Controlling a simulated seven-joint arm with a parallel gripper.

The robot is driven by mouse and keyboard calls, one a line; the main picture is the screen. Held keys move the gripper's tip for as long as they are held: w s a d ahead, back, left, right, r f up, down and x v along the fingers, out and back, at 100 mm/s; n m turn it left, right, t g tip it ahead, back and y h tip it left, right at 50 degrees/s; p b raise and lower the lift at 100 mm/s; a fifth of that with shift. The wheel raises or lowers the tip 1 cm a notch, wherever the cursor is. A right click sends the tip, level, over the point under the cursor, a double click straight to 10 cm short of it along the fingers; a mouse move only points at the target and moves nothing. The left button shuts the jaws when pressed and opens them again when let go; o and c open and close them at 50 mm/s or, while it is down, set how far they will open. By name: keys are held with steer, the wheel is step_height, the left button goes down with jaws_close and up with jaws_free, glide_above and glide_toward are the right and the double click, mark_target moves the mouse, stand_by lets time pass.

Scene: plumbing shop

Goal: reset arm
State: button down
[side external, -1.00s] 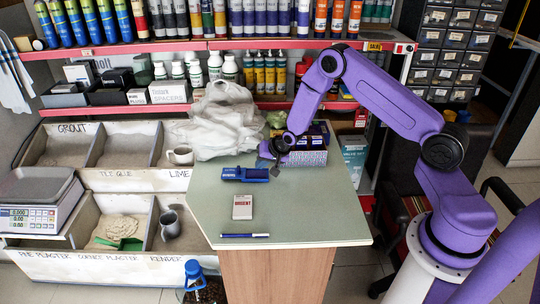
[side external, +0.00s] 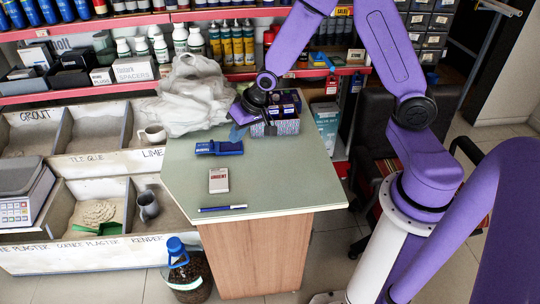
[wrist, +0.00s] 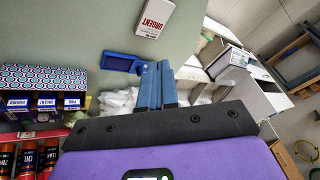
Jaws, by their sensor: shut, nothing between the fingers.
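My gripper (side external: 238,134) is above the far part of the green-topped counter (side external: 265,175), left of a patterned box (side external: 283,127). In the wrist view its two blue-grey fingers (wrist: 155,84) are together, with nothing between them. The upper arm rises high, and its top runs out of the side view. A blue device (side external: 219,148) lies on the counter in front of the gripper. It also shows in the wrist view (wrist: 122,63), beside the fingertips in the picture; I cannot tell the height gap.
A white "URGENT" box (side external: 219,180) and a blue pen (side external: 222,208) lie nearer the counter's front. A crumpled white bag (side external: 190,95) is behind left, and a grey mug (side external: 153,134) left of the counter. Shelves of bottles (side external: 235,45) stand behind.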

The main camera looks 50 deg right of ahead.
steer(key=s+a+r+n+g, duration=0.1)
steer(key=s+a+r+n, duration=0.3)
steer(key=s, duration=0.4)
steer(key=s+d+r+n+g, duration=0.1)
steer(key=s+r+n, duration=0.1)
steer(key=s, duration=0.5)
steer(key=s+d+r+n+g+h, duration=0.1)
steer(key=s+r+n, duration=0.2)
steer(key=s, duration=0.5)
steer(key=s+d+r+n+g, duration=0.1)
steer(key=s+r+n, duration=0.1)
steer(key=s+n, duration=0.3)
steer(key=shift+s+d+r+g, duration=0.15)
steer(key=shift+s+r+g, duration=0.15)
steer(key=shift+s, duration=0.85)
